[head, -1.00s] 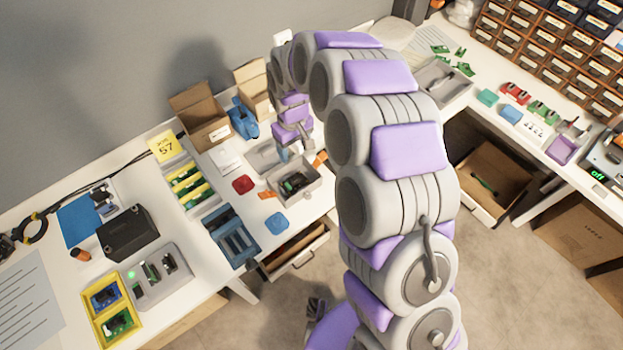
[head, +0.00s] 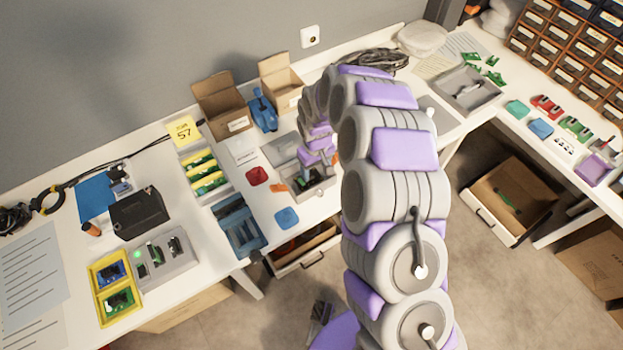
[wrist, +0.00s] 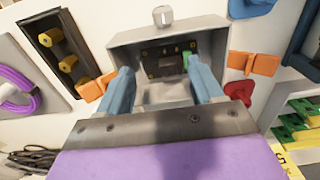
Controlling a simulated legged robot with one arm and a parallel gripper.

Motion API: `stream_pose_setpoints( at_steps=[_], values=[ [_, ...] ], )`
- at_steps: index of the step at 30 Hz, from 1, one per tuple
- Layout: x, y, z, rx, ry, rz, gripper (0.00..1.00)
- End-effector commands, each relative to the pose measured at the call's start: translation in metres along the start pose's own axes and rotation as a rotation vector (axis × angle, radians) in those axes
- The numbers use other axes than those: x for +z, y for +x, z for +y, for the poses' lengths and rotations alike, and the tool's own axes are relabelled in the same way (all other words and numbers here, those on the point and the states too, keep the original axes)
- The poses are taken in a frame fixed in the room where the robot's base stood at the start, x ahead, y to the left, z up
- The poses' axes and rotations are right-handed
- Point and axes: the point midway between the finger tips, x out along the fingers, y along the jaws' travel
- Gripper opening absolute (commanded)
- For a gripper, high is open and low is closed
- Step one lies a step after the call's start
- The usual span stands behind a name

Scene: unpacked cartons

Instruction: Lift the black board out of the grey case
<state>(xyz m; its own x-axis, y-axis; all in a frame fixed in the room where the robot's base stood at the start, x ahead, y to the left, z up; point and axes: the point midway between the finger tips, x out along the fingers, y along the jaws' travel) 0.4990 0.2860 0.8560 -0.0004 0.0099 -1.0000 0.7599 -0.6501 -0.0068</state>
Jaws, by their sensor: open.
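The grey case (wrist: 128,40) is an open box in the middle of the wrist view. The black board (wrist: 163,62) lies inside it against the far side, with a green part at its right end. In the head view the grey case (head: 328,187) stands on the bench, partly covered by my arm. My gripper (wrist: 165,80) is open, its two blue fingers apart and pointing into the case on either side of the board's near area. The fingers hold nothing. I cannot tell whether they touch the case.
Orange clips (wrist: 265,64) and a red piece (wrist: 240,91) lie beside the case. A blue lid-like piece (head: 287,218) lies in front. An open drawer (head: 305,250) is below the bench edge. Cardboard boxes (head: 222,105) stand behind.

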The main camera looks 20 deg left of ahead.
Motion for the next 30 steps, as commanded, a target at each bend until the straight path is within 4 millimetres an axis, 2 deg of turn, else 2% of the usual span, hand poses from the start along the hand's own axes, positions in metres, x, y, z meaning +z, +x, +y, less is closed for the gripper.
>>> stream_pose_setpoints(
  at_steps=[9, 18, 30],
  values=[
    [-0.007, 0.044, -0.006, 0.002, -0.002, -0.002, 0.66],
    [-0.001, 0.047, -0.002, -0.004, -0.001, 0.001, 0.66],
    [-0.006, 0.049, -0.005, 0.002, -0.001, -0.002, 0.28]
  ],
)
